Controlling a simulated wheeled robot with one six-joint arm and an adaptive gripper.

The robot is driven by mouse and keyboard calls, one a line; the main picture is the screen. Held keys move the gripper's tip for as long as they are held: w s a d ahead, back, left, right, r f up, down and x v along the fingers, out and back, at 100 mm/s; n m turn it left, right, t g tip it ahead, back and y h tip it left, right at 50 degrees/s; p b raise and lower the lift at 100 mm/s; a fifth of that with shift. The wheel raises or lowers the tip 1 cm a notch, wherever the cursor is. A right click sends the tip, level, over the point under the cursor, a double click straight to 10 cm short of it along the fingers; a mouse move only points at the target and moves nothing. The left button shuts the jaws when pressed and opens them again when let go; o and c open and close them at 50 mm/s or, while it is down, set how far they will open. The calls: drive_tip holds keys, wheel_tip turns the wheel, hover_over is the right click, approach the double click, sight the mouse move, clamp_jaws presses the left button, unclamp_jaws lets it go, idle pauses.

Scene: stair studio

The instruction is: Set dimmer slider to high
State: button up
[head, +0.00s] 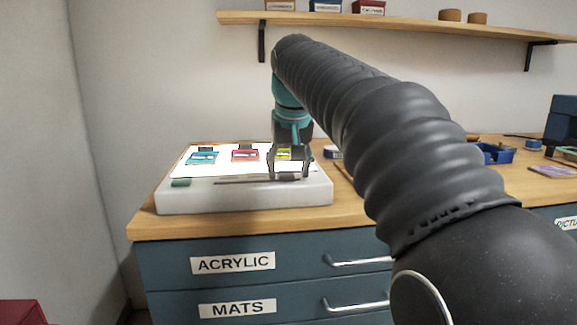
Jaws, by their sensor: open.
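A white light box (170,200) with a bright top lies on the wooden counter at left centre. A thin dark slider groove (235,182) runs along its front strip, with a small green button (181,183) to the left. The right end of the groove passes under or behind my gripper, and I cannot make out the slider's knob clearly. My gripper (290,174) points down, open, over the right front part of the light box. I cannot tell whether its fingers touch the box.
Teal, red and yellow-green pieces, such as the red one (245,155), lie on the lit top. A blue tray (497,153) sits at the right. Drawers with handles (358,262) are below the counter (145,226). A shelf (400,27) hangs above.

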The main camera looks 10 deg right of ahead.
drive_tip(key=shift+r, duration=0.1)
drive_tip(key=v, duration=1.1)
drive_tip(key=shift+s+r, duration=0.15)
drive_tip(key=shift+r, duration=0.25)
drive_tip(key=s+f, duration=0.7)
drive_tip(key=f, duration=0.4)
drive_tip(key=s+d+f, duration=0.1)
drive_tip(key=s+f, duration=0.7)
drive_tip(key=f, duration=0.4)
drive_tip(key=s+d+f+t, duration=0.1)
drive_tip(key=s+f, duration=0.6)
drive_tip(key=f, duration=0.4)
drive_tip(key=shift+s+d+f+n, duration=0.25)
drive_tip(key=shift+s+n, duration=0.15)
